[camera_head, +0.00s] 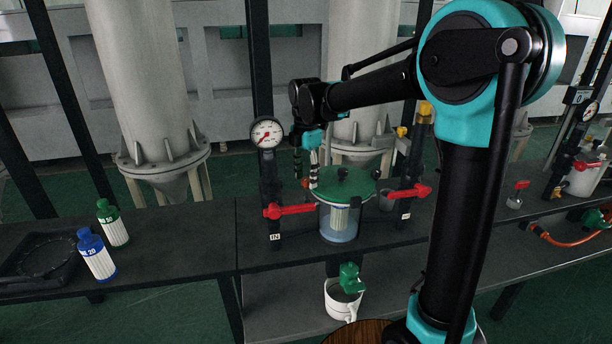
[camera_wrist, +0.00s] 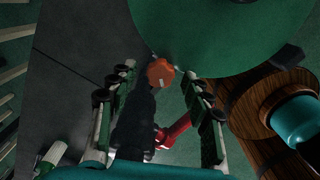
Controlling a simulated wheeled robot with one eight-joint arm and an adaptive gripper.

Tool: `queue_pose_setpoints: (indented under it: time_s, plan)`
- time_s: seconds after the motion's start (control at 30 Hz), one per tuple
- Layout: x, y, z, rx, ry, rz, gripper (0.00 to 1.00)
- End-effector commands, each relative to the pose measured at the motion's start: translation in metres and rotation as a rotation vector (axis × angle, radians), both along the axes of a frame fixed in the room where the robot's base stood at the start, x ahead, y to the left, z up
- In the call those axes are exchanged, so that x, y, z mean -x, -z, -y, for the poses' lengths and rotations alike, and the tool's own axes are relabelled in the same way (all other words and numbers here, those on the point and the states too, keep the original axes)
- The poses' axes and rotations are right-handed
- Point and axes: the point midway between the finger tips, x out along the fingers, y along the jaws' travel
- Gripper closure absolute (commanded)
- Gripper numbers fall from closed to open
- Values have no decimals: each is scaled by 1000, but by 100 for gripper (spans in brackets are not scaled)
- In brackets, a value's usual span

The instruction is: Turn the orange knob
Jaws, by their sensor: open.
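The orange knob (camera_wrist: 160,72) shows in the wrist view by the edge of the round green lid (camera_wrist: 215,35). In the head view the green lid (camera_head: 343,183) tops a clear housing, and a small orange spot at its left edge, partly hidden by my gripper, looks like the knob. My gripper (camera_wrist: 160,80) is open, pointing down, with one finger on each side of the knob in the wrist view. I cannot tell whether the fingers touch it. My gripper (camera_head: 306,175) hangs just left of the lid in the head view.
Red valve handles (camera_head: 287,211) and (camera_head: 410,192) flank the clear housing (camera_head: 338,222). A pressure gauge (camera_head: 267,132) stands on a dark post behind my gripper. A white mug (camera_head: 341,302) sits below a green tap (camera_head: 350,279). Blue (camera_head: 97,255) and green (camera_head: 112,223) bottles stand left.

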Motion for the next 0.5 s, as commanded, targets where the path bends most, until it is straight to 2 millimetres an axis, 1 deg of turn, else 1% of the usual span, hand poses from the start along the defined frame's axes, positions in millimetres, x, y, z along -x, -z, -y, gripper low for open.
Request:
queue_pose_setpoints:
  time_s: [0.17,0.2,0.5]
  plan:
    - [0,0,0,0,0,0,51]
    - [0,0,0,0,0,0,53]
    - [0,0,0,0,0,0,90]
